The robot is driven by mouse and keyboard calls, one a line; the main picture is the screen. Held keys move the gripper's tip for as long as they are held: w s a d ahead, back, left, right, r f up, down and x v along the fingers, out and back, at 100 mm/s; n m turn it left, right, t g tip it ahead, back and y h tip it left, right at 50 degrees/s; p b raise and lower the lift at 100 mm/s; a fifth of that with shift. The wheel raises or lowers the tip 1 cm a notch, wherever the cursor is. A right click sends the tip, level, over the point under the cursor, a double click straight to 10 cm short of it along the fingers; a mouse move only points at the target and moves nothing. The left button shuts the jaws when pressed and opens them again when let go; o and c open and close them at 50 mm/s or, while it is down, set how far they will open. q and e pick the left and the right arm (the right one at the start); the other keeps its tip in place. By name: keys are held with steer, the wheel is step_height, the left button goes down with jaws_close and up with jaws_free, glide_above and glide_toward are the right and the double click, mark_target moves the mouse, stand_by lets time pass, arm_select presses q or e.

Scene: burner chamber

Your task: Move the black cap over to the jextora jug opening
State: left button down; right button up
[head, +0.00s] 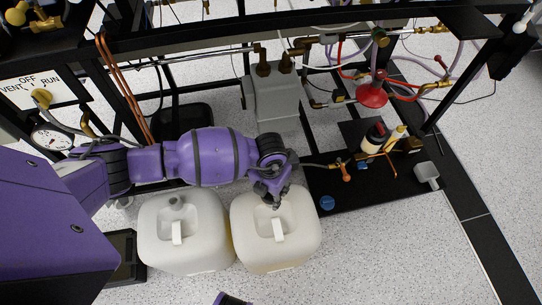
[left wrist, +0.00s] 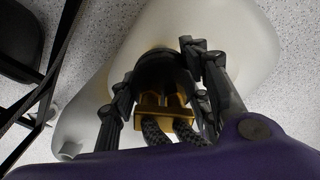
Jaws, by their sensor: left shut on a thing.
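Two whitish translucent jugs stand side by side on the floor in the head view: a left jug (head: 160,240) and a right jug (head: 297,240). I see no readable name on either. My left gripper (head: 271,196) is at the back of the right jug's top, over where its opening would be. In the left wrist view my left gripper (left wrist: 160,80) is shut around the black cap (left wrist: 165,62), which has a brass fitting (left wrist: 160,108) and two dark braided hoses. The cap is against or just above the right jug (left wrist: 245,35); contact is unclear. My right gripper is out of view.
The left jug has a grey cap (head: 176,202). A blue round cap (head: 327,203) lies right of the jugs on the black frame base. Floor in front is clear.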

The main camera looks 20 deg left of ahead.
arm_select(q)
steer(key=shift+w+f+b, duration=0.1)
steer(key=shift+f+b, duration=0.7)
steer(key=shift+f, duration=0.55)
steer(key=c, duration=0.9)
jaws_free()
step_height(320, 180, up, 12)
